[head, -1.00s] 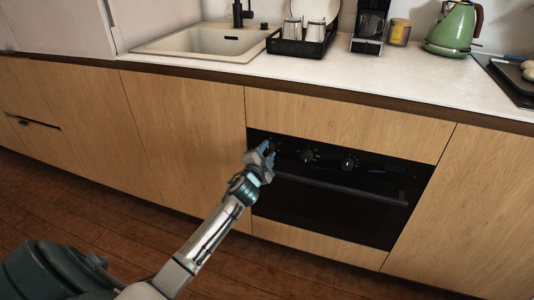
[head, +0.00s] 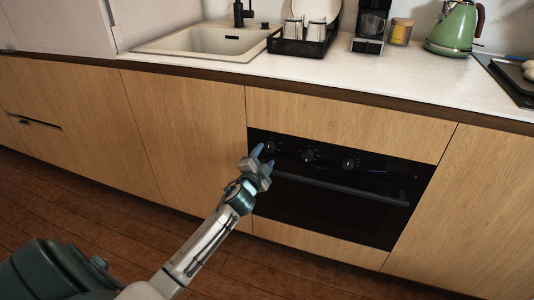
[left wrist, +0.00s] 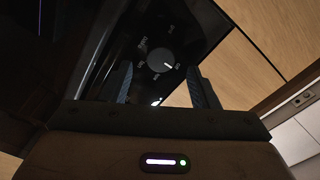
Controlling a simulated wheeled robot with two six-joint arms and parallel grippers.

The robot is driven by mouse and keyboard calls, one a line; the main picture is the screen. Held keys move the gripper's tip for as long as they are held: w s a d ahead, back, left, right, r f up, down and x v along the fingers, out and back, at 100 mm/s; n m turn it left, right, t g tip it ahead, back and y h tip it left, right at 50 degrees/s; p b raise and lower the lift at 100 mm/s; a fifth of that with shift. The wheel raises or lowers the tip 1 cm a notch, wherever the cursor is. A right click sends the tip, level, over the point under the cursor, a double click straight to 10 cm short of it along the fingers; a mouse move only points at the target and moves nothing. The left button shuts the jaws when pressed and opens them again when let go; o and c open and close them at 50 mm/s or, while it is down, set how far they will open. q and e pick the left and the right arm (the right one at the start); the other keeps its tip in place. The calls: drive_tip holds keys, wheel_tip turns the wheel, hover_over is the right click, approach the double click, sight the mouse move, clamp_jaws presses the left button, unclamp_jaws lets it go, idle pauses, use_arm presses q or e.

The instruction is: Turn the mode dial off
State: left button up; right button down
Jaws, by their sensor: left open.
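The black oven (head: 335,205) has several controls on its top panel. A left dial (head: 270,147), a middle dial (head: 308,155) and a right dial (head: 348,163) show in the head view. My left gripper (head: 264,156) is open and empty, just in front of the left dial. In the left wrist view a round grey dial (left wrist: 160,60) with a white pointer mark and small labels around it sits beyond and between my open fingers (left wrist: 160,70). The pointer is toward the picture's lower right. The labels are too small to read surely. My right gripper is not in view.
The oven handle (head: 340,188) runs across the door below the dials. Wooden cabinet fronts (head: 190,135) flank the oven. The counter (head: 400,75) above holds a dish rack (head: 300,47) and a green kettle (head: 452,28). The floor in front is clear.

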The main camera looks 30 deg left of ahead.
use_arm(q)
drive_tip(key=v, duration=0.7)
drive_tip(key=shift+s, duration=0.2)
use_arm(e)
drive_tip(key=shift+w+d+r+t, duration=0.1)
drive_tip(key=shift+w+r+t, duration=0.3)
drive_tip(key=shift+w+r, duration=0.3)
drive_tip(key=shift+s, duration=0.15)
